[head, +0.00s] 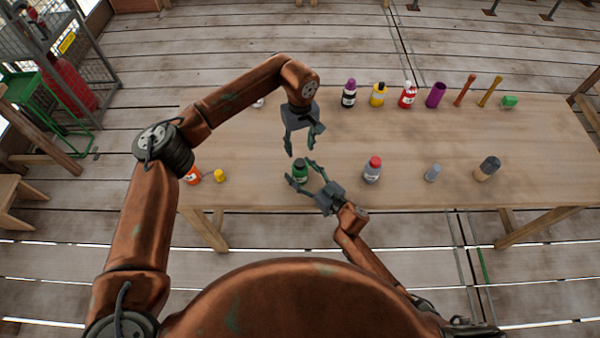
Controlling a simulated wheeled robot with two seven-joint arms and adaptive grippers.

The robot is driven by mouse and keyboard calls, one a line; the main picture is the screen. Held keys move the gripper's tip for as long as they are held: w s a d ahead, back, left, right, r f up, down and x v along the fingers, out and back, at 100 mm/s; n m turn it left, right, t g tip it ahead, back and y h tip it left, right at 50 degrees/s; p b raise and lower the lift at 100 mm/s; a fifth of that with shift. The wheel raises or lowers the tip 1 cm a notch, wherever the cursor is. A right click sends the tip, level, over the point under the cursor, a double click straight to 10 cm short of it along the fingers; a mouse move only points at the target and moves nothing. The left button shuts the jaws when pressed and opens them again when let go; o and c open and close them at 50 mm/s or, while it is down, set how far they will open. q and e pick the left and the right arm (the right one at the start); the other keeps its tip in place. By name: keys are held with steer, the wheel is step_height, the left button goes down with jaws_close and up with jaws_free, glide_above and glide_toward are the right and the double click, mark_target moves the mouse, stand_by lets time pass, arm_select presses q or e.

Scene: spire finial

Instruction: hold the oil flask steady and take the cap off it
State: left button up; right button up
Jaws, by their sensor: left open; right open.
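The green flask (300,174), which looks like the oil flask, stands upright near the table's front edge, left of centre. Its dark cap (300,161) is on top. My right gripper (298,171) comes from the front right; its open fingers are spread on either side of the flask. I cannot tell whether they touch it. My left gripper (302,151) points down above and just behind the flask, open and empty, apart from the cap.
A red-capped bottle (372,170), a small grey bottle (432,173) and a dark-topped jar (487,169) stand to the right. Several bottles and sticks line the back. The wooden table (420,130) is clear mid-right.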

steer(key=shift+s+r, duration=0.2)
steer(key=shift+s, duration=0.05)
steer(key=shift+w+f, duration=0.15)
steer(key=c, duration=0.7)
jaws_close()
